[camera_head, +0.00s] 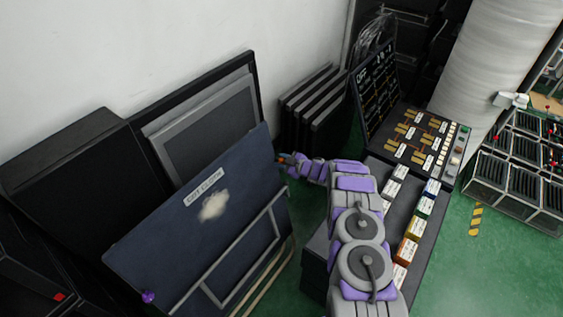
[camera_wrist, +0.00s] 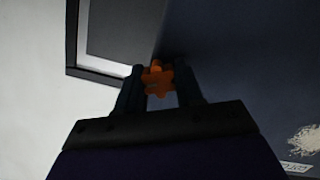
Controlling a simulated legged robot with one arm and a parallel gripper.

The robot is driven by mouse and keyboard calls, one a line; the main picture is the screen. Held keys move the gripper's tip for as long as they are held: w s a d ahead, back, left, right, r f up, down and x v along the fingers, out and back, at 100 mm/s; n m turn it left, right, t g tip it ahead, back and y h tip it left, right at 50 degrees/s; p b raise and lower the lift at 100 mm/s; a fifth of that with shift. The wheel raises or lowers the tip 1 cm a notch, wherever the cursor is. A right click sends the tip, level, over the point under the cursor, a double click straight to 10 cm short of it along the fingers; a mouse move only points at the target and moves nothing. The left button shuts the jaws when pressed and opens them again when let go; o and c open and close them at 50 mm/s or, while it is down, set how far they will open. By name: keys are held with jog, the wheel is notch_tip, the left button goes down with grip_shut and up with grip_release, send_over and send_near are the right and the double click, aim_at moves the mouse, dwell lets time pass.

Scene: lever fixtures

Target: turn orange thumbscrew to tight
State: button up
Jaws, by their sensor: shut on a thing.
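The orange thumbscrew (camera_wrist: 158,80) has a lobed, star-like head and shows in the middle of the wrist view, at the edge of the dark blue panel (camera_wrist: 240,70). My gripper (camera_wrist: 160,88) has one finger on each side of it and is shut on it. In the head view my gripper (camera_head: 287,160) is at the right upper edge of the blue panel (camera_head: 160,240), with only a speck of orange visible there. The panel leans and carries a white label and a pale smudge. How far the screw is turned cannot be told.
A purple knob (camera_head: 148,297) sits at the panel's lower left corner. A grey tube frame (camera_head: 245,260) stands before the panel. Dark framed boards (camera_head: 205,120) lean on the wall behind. A console with labelled blocks (camera_head: 415,140) stands right of my arm.

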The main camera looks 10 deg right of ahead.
jog(key=m, duration=0.3)
jog(key=shift+w+d+r+m+g, duration=0.1)
jog(key=shift+d+m+g, duration=0.05)
jog(key=shift+m+g, duration=0.15)
jog(key=shift+m+y+b, duration=0.4)
jog(key=shift+m+b, duration=0.1)
jog(key=shift+m, duration=0.7)
jog(key=m, duration=0.3)
jog(key=shift+w+g+y, duration=0.1)
jog(key=shift+g+y, duration=0.2)
jog(key=shift+g, duration=0.1)
jog(key=m, duration=0.2)
jog(key=shift+w+d+m, duration=0.1)
jog(key=shift+d+m, duration=0.1)
jog(key=shift+m, duration=0.1)
jog(key=shift+m+y, duration=0.4)
jog(key=shift+m, duration=0.4)
jog(key=m, duration=0.3)
jog(key=shift+d+m+y, duration=0.1)
jog(key=shift+m+y, duration=0.2)
jog(key=shift+f+m+y, duration=0.15)
jog(key=shift+m, duration=0.9)
jog(key=shift+f+m+y, duration=0.1)
jog(key=shift+m+y, duration=0.05)
jog(key=shift+m, duration=0.9)
